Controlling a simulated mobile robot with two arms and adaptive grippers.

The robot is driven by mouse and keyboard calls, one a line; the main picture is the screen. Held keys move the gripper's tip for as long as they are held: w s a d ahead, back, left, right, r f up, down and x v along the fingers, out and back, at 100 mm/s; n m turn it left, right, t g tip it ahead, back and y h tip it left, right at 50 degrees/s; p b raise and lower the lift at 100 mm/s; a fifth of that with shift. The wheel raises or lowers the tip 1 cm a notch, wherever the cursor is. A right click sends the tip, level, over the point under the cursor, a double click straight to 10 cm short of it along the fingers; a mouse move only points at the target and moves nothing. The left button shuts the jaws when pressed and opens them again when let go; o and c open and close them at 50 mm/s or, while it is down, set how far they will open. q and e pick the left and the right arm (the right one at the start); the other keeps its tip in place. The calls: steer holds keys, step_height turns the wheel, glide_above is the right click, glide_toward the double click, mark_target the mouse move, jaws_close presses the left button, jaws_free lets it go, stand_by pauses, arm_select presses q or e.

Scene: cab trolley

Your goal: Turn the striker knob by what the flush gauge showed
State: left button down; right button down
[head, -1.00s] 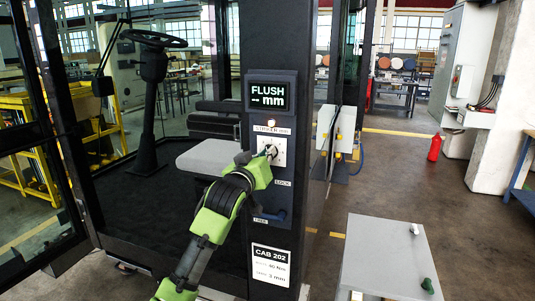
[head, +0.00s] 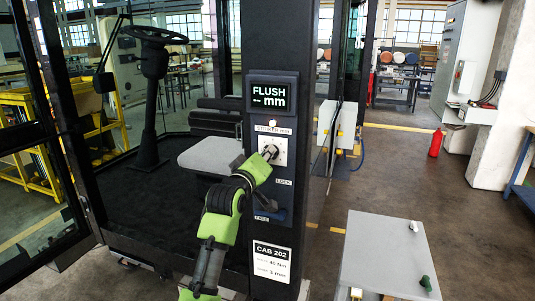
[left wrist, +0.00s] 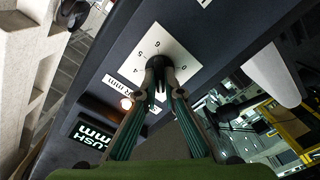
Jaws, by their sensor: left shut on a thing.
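The striker knob is a small dark knob (left wrist: 161,76) on a white dial plate (head: 282,147) on the cab's dark post. The plate also shows in the left wrist view (left wrist: 152,43) with numbers around the knob. My left gripper (head: 268,154) is shut on the knob, and its fingers hide most of it. The exact dial setting cannot be read. The flush gauge display (head: 271,95) above reads "FLUSH -- mm", with dashes and no number. My right gripper is not in view.
Below the plate is a lever (head: 268,214) between the LOCK and FREE labels. A CAB 202 card (head: 271,263) is lower on the post. The open glass door (head: 35,200) stands at left. A grey cabinet top (head: 382,255) with a green knob stands at right.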

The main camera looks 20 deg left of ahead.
arm_select(q)
steer(key=c, duration=2.2)
jaws_free()
steer(key=shift+o, duration=0.2)
steer(key=s, duration=1.2)
steer(key=shift+a, duration=0.25)
